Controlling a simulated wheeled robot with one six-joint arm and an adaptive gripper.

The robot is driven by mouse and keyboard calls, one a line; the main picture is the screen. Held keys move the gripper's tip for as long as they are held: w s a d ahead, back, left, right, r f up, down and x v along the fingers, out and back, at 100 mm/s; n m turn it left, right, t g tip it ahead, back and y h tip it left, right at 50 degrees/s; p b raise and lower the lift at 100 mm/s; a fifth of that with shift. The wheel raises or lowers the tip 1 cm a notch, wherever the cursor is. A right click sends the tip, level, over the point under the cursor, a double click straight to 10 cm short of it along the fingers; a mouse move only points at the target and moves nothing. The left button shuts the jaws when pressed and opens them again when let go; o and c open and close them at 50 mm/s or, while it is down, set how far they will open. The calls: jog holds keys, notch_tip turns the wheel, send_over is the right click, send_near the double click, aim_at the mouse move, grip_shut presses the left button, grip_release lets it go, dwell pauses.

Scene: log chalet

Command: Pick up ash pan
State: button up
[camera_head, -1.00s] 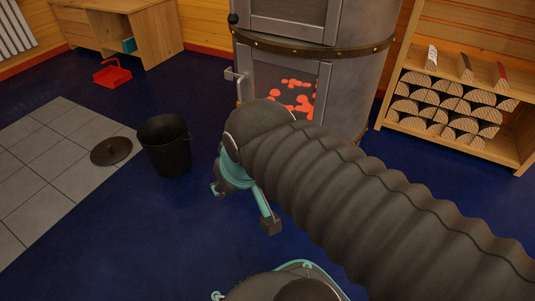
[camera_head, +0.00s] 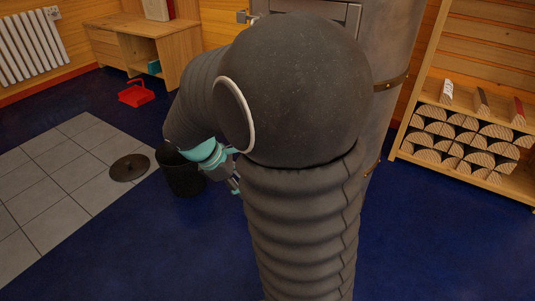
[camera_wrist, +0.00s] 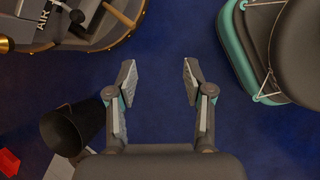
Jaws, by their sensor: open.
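I cannot clearly pick out an ash pan. A red pan with a raised handle (camera_head: 136,93) lies on the blue floor by the desk in the head view, and may be a dustpan. Part of it shows at the left edge of the wrist view (camera_wrist: 9,162). The stove (camera_head: 405,40) is mostly hidden behind my arm. In the wrist view its riveted rim (camera_wrist: 100,45) shows at top left, with an "AIR" label and a wooden handle (camera_wrist: 120,15). My gripper (camera_wrist: 158,72) is open and empty above bare floor, to the right of the stove's rim and the black bucket.
The black bucket (camera_head: 182,172) stands near my gripper; it also shows in the wrist view (camera_wrist: 75,128). A round dark lid (camera_head: 130,168) lies on the grey tiles (camera_head: 60,175). A log shelf (camera_head: 465,110) stands at right. Blue floor is open at front left.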

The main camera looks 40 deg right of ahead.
jog(key=w+d+f+n+g+h+p, duration=0.1)
jog(key=w+d+f+n+h, duration=0.15)
jog(key=w+f+n, duration=0.35)
jog(key=w+d+f+n+h, duration=0.1)
jog(key=d+f+n+h, duration=0.15)
jog(key=f+n, duration=0.45)
jog(key=w+d+f+n+g+h+p, duration=0.1)
jog(key=w+d+f+n+h, duration=0.2)
jog(key=f, duration=0.6)
jog(key=shift+n+y, duration=0.3)
jog(key=shift+w+b+x, duration=0.2)
jog(key=shift+b+x, duration=0.05)
jog(key=shift+x, duration=2.1)
jog(key=shift+w+b+x, duration=0.15)
jog(key=shift+b+x, duration=0.1)
jog(key=shift+x, duration=2.15)
jog(key=shift+w+b+x, duration=0.2)
jog(key=shift+b+x, duration=0.05)
jog(key=shift+x, duration=2.1)
jog(key=shift+d+r, duration=0.1)
jog(key=shift+d, duration=0.05)
grip_shut()
